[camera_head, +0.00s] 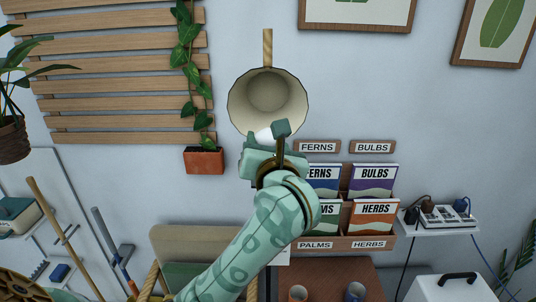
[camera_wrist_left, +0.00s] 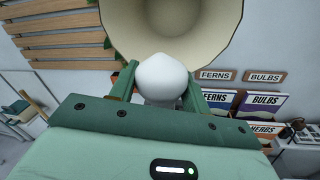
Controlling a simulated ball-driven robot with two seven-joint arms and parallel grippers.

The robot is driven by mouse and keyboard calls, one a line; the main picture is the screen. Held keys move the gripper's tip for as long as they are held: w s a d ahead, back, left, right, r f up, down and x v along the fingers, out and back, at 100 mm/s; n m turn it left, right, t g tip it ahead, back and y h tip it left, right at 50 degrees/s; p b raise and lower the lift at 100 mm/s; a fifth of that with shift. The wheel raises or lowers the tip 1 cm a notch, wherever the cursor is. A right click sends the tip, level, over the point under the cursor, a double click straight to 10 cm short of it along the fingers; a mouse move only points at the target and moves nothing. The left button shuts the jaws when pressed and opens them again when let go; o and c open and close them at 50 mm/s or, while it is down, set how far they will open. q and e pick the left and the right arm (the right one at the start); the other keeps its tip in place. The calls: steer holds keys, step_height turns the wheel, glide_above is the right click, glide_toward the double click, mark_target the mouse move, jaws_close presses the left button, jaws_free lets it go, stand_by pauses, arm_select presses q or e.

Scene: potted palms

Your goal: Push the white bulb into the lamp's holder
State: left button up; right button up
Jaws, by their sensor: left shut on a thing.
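The lamp (camera_head: 240,103) hangs from a rope-like cord with its cream shade opening toward me; its pale inside (camera_wrist_left: 200,40) fills the top of the left wrist view. The lamp's holder cannot be made out inside the shade. The white bulb (camera_wrist_left: 162,76) stands between the fingers of my left gripper (camera_wrist_left: 160,90), which is shut on it. The bulb's rounded top is in front of the shade's opening in that view. In the head view the bulb (camera_head: 264,134) shows partly at the shade's lower rim, mostly hidden by my left gripper (camera_head: 270,138). My right gripper is not in view.
A rack of seed packets (camera_head: 345,243) is on the wall to the right, below the shade. A trailing plant in a terracotta pot (camera_head: 204,161) hangs left of it on wooden slats (camera_head: 110,70). A small shelf with plugs (camera_head: 440,227) is further right.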

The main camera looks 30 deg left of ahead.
arm_select(q)
steer(key=shift+f+b, duration=0.55)
steer(key=shift+f, duration=0.2)
steer(key=o, duration=1)
steer(key=shift+o, duration=0.2)
steer(key=shift+d, duration=0.1)
